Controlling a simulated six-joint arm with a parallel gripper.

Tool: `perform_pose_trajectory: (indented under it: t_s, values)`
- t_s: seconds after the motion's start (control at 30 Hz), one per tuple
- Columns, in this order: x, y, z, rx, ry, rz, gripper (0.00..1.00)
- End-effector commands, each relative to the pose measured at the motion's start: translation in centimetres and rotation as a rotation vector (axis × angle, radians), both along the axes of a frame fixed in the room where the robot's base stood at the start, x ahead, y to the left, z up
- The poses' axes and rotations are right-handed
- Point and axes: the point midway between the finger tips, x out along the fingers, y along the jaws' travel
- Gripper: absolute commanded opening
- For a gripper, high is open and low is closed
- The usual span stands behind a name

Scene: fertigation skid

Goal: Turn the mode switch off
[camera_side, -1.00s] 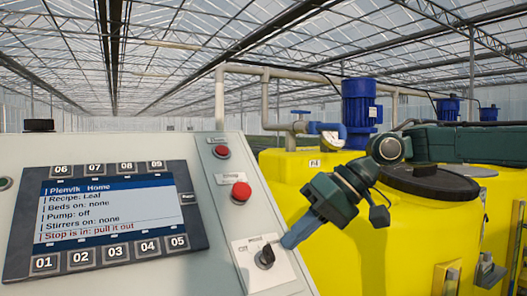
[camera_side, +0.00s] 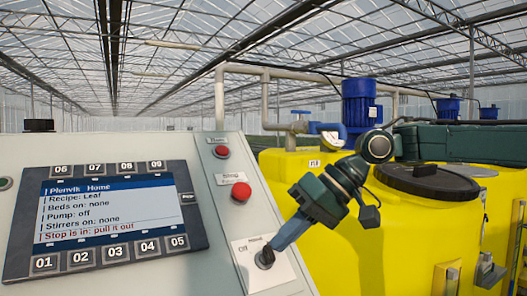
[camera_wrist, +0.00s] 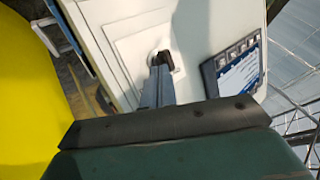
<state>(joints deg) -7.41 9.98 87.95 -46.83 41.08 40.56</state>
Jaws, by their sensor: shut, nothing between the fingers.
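The mode switch (camera_side: 265,258) is a black rotary knob on a white plate (camera_side: 283,270) at the lower right of the sloped grey panel. "Off" is lettered at the plate's left; the other lettering is too small to read surely. My gripper (camera_side: 273,250) is shut, its grey fingers slanting down to the knob from the upper right. The tips appear at or touching the knob and partly cover it, so its exact pointing is unclear. In the wrist view the dark knob (camera_wrist: 164,60) shows just beyond the fingertips (camera_wrist: 156,72).
A red mushroom stop button (camera_side: 241,191) and a smaller red button (camera_side: 222,152) sit above the switch. The screen (camera_side: 108,212) reads "Pump: off" and "Stop is in: pull it out". A yellow tank (camera_side: 390,245) stands right of the panel.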

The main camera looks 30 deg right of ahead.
Motion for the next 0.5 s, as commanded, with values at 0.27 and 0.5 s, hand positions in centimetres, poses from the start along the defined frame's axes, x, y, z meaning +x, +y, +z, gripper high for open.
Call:
perform_pose_trajectory:
  t_s: [0.27, 0.5]
  values:
    - [0.12, 0.35, -0.02, -0.022, 0.001, 0.026, 0.00]
    - [0.27, 1.02, 0.03, -0.074, 0.002, 0.089, 0.00]
